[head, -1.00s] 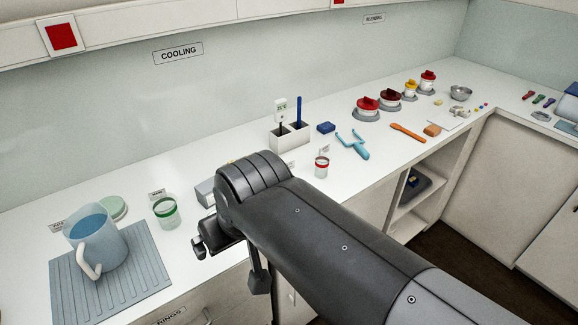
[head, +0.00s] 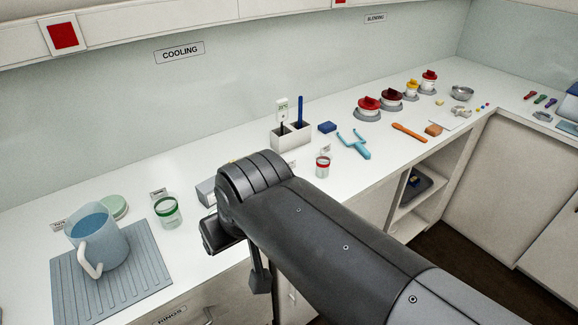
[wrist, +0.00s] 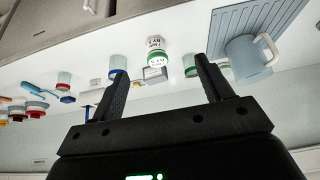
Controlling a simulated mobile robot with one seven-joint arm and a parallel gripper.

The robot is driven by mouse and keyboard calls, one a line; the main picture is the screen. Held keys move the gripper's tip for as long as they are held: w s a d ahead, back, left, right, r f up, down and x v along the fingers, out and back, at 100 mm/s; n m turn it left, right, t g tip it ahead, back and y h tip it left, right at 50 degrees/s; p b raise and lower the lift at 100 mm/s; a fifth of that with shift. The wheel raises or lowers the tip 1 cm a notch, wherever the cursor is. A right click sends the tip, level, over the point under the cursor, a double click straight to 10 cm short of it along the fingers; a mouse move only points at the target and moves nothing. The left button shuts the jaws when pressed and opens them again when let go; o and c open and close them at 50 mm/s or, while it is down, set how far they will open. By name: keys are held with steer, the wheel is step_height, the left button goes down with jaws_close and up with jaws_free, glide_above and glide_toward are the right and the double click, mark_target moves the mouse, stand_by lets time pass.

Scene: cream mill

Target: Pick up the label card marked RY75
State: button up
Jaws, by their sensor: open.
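No marking RY75 is readable on any card. In the head view small label cards stand behind the jars: one (head: 158,193) behind the green-banded jar (head: 168,212), one (head: 58,225) by the blue jug, and one (head: 325,149) behind the red-banded jar (head: 323,167). My gripper (wrist: 162,85) is open and empty in the wrist view, its fingers pointing over the counter. My arm hides part of the counter in the head view.
The blue jug (head: 95,243) stands on a ribbed grey mat (head: 145,278) at the left. The front counter between the mat and my arm is mostly clear.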

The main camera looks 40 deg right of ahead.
steer(key=w+d+r+g+h, duration=0.1)
steer(key=w+d+r, duration=0.15)
steer(key=w, duration=0.25)
steer(key=w+d+r+g, duration=0.1)
steer(key=w+d, duration=0.2)
steer(key=w, duration=0.2)
steer(key=m+g+y, duration=0.1)
steer(key=g, duration=0.3)
glide_above(289, 162)
step_height(289, 162, down, 12)
steer(key=f, duration=0.4)
steer(key=shift+w+d+f, duration=0.1)
steer(key=shift+d+f, duration=0.2)
steer(key=shift+d, duration=0.1)
steer(key=f, duration=0.5)
steer(key=shift+a+f, duration=0.3)
steer(key=shift+f, duration=0.1)
